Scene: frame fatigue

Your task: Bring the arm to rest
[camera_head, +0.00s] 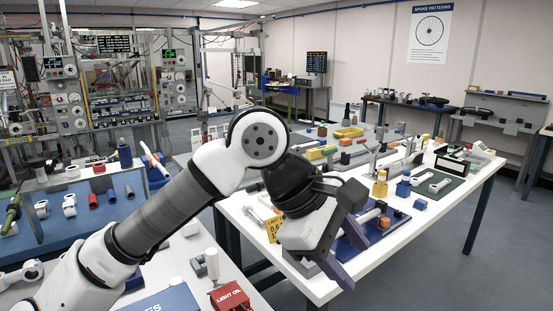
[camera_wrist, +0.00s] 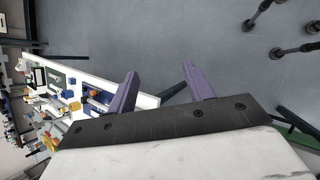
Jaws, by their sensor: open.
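My gripper (camera_head: 325,270) hangs in front of the near left end of the white workbench (camera_head: 455,205) in the head view, with its fingers pointing down and to the right. In the wrist view my gripper (camera_wrist: 160,88) has its two purple fingers spread apart with nothing between them, so it is open and empty. Grey floor shows beyond the fingers. My arm reaches up from the lower left, bends at a raised elbow and comes down to the wrist. The wrist hides part of the bench's near end.
A blue board (camera_head: 355,238) with parts lies close behind my gripper. A yellow tag (camera_head: 272,229) is beside my wrist. A red light oil box (camera_head: 230,296) stands on the near table. A blue-topped table (camera_head: 125,205) with several parts is at left. Floor (camera_head: 440,262) at the right is clear.

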